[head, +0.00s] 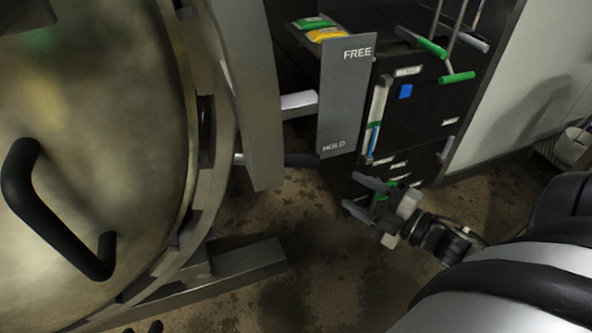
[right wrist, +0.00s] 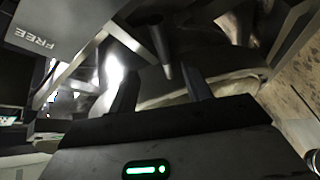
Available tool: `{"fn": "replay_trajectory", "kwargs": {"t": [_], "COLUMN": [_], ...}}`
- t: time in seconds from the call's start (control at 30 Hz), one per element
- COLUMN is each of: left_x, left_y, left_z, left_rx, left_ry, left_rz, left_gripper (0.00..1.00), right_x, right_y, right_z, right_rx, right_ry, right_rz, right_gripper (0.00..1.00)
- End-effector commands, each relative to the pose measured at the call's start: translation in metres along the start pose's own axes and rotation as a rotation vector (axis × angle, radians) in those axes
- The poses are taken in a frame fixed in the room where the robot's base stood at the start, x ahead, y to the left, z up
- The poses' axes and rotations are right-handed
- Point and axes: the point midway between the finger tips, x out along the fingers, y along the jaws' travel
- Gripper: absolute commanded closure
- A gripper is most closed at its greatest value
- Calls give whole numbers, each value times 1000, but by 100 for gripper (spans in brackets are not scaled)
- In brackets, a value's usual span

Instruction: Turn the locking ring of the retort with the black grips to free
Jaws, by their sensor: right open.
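The retort's round metal door (head: 110,120) fills the left of the head view, with the grey locking ring (head: 215,150) around its edge. A black grip (head: 290,159) sticks out to the right from the ring on a metal stem, its end near the HOLD end of the FREE/HOLD plate (head: 340,100). My right gripper (head: 358,194) is open and empty, right of and below the grip's end. In the right wrist view a black grip (right wrist: 161,45) points toward the gap between my open fingers (right wrist: 160,92). No contact is visible.
A black handle (head: 55,215) stands out from the door. Behind the plate is a dark cabinet (head: 425,115) with green-handled tools. A grey beam (head: 245,268) lies low beside the ring. Two small dark tips at the head view's bottom edge may be my left gripper.

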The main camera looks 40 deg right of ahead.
Motion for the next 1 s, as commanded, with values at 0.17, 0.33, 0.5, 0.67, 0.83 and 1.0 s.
{"fn": "replay_trajectory", "kwargs": {"t": [0.17, 0.33, 0.5, 0.67, 0.83, 1.0], "left_x": [2, 2, 0, -1, -2, -2], "left_y": [1, 3, 6, 8, 10, 12], "left_z": [1, -2, -6, -10, -14, -16], "left_rx": [1, 4, 7, 9, 10, 10], "left_ry": [11, 40, 78, 110, 135, 146], "left_rz": [8, 15, 24, 33, 40, 44], "left_gripper": [64, 64, 64, 64, 64, 64], "right_x": [17, 52, 90, 122, 146, 157], "right_y": [-2, -2, -2, -2, -2, -2], "right_z": [1, 1, 1, 1, 1, 0], "right_rx": [-2, -4, -4, -3, -1, 0], "right_ry": [4, 5, 5, 3, 2, 1], "right_rz": [3, 4, 4, 3, 2, 0], "right_gripper": [51, 51, 51, 51, 51, 51]}}
